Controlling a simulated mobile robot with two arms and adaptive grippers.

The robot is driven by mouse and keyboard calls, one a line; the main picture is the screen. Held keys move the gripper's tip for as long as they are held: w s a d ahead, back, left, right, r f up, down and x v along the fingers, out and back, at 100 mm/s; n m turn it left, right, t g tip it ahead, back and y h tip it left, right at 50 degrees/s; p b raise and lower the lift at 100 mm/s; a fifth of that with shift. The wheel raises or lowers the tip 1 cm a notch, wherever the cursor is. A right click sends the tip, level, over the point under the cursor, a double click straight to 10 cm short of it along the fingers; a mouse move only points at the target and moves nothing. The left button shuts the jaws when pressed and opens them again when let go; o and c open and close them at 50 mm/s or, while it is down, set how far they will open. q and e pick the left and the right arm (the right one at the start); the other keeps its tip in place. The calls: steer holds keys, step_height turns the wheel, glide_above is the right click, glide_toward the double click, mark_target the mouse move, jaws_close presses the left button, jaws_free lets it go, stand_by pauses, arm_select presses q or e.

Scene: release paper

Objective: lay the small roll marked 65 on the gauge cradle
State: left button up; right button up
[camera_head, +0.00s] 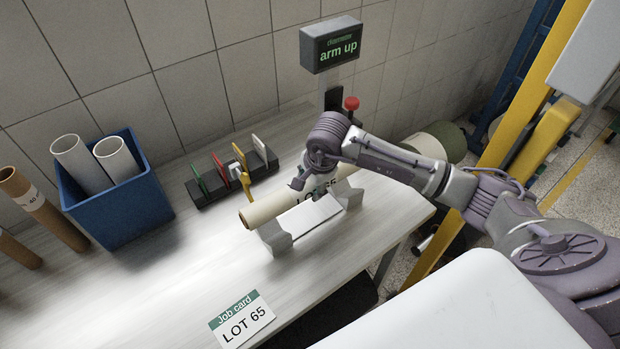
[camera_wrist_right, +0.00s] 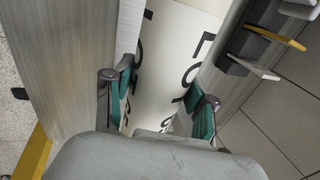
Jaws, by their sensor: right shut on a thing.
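The small cream roll (camera_head: 262,211) carries black lettering that reads LOT with a partly hidden 65. It lies lengthwise over the grey gauge cradle (camera_head: 274,238), level with its end supports; I cannot tell whether it touches them. My right gripper (camera_head: 318,186) comes down on the roll's middle and is shut on it. In the right wrist view, the teal-padded fingers (camera_wrist_right: 165,102) sit on both sides of the lettered roll (camera_wrist_right: 175,60). The gauge display (camera_head: 332,45) reads "diameter arm up". My left gripper is not in view.
A blue bin (camera_head: 118,208) with white tubes and brown tubes (camera_head: 45,208) stand at left. A dark rack (camera_head: 215,187) with coloured tabs stands behind the cradle. A job card (camera_head: 242,320) reading LOT 65 lies in front. A red knob (camera_head: 351,103) stands behind my wrist.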

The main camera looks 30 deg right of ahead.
step_height(320, 180, down, 6)
steer(key=b, duration=0.4)
steer(key=shift+f, duration=0.25)
steer(key=shift+w+f+b, duration=0.15)
steer(key=shift+f+b, duration=0.55)
steer(key=shift+b, duration=0.2)
steer(key=shift+f, duration=0.15)
steer(key=o, duration=1.6)
steer(key=shift+f, duration=0.1)
steer(key=v, duration=1.2)
